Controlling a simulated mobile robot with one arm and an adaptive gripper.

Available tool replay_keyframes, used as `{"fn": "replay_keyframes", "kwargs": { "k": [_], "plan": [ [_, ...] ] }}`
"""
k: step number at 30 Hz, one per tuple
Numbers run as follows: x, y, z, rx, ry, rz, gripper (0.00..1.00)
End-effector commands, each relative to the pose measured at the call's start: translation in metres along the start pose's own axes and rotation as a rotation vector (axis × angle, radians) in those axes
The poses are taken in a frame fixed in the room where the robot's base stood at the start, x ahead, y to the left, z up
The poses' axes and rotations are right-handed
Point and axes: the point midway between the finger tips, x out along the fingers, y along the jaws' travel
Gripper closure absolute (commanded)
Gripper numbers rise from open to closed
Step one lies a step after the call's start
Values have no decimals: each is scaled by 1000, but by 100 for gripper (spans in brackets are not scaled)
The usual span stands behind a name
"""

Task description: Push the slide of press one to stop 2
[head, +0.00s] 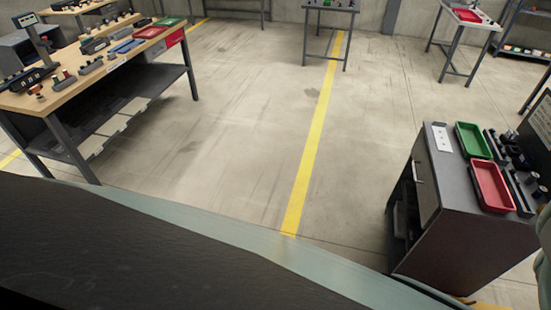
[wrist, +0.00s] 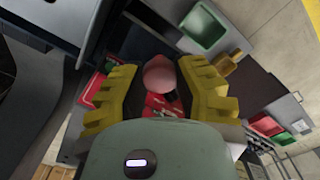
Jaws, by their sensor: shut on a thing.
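In the wrist view the two yellow ridged fingers of my gripper (wrist: 160,92) stand either side of a round pinkish-red knob (wrist: 159,74). My gripper is shut on this knob. A red part with pale marks (wrist: 165,101) shows just below the knob, between the fingers. I cannot tell from these frames which part is the slide of press one, or where stop 2 lies; the fingers and my gripper body hide much of that area. My gripper is not visible in the head view.
In the wrist view a green tray (wrist: 204,27) lies beyond the fingers, and a brass-coloured part (wrist: 225,64) is close to the right finger. The head view shows a dark cabinet (head: 444,195) at right with green (head: 473,140) and red (head: 491,186) trays. The middle floor is clear.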

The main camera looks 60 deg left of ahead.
Motion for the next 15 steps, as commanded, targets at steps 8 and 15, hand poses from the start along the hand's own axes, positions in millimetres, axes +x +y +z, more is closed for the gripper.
{"fn": "replay_keyframes", "kwargs": {
  "k": [8,15],
  "plan": [
    [3,6,6,-3,2,-5,100],
    [3,5,6,-4,3,-4,100]
  ]
}}
